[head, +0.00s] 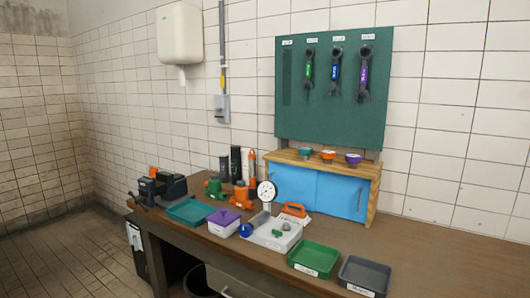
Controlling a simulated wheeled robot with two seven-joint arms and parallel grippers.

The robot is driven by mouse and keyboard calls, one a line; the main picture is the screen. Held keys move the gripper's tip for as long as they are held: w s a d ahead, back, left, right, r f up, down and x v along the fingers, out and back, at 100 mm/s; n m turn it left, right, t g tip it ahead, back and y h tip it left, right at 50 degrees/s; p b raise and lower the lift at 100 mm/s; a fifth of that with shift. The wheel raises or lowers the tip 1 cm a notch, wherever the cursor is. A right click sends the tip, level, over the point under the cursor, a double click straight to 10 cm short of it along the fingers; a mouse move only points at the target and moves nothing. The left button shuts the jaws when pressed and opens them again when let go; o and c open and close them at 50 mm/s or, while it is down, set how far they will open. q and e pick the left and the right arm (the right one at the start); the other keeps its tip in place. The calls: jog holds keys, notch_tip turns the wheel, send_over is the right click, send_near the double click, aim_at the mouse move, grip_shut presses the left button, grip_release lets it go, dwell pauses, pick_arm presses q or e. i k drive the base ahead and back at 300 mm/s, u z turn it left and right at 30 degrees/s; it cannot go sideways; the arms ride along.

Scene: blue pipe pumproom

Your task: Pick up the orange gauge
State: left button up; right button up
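On the wooden top of the blue cabinet stand three small coloured round items with pale upper faces, in a row. The middle one is orange and looks like the orange gauge (328,155). A teal one (305,151) is on its left and a purple one (353,159) on its right, with gaps between them. Their markings are too small to read. Neither of my grippers is in view.
Below, the workbench (420,250) holds a white-faced dial (267,191), an orange-handled item (294,210), a green tray (314,258), a dark grey tray (363,275), a teal tray (190,211) and a vise (162,187). Wrenches hang on the green board (300,110) behind.

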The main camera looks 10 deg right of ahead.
aim_at(328, 156)
jog(key=u, duration=0.2)
jog(key=i, duration=1.4)
jog(key=z, duration=0.6)
